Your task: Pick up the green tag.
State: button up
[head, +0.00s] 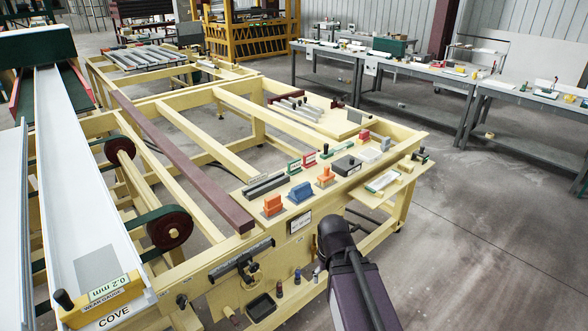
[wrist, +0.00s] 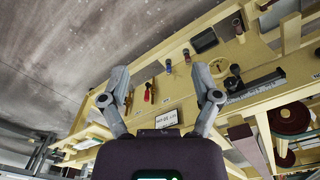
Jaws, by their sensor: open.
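A small upright green tag (head: 294,166) stands on the yellow bench top in the head view, beside a similar red tag (head: 309,159). I cannot make out the green tag in the wrist view. My gripper (wrist: 160,76) is open and empty in the wrist view, its two grey fingers spread wide. It faces the front side of the yellow frame. In the head view my dark arm comes up from the bottom, in front of the bench, and the fingers cannot be made out there.
Around the tag stand an orange-handled block (head: 273,205), a blue block (head: 300,193), a dark bar (head: 265,185) and a grey box (head: 347,165). A black bin (head: 261,307) and hanging tools sit low on the frame's front. Open floor (head: 480,240) lies to the right.

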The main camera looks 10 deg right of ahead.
aim_at(294, 167)
jog(key=u, duration=0.2)
jog(key=i, duration=1.5)
jog(key=z, duration=0.3)
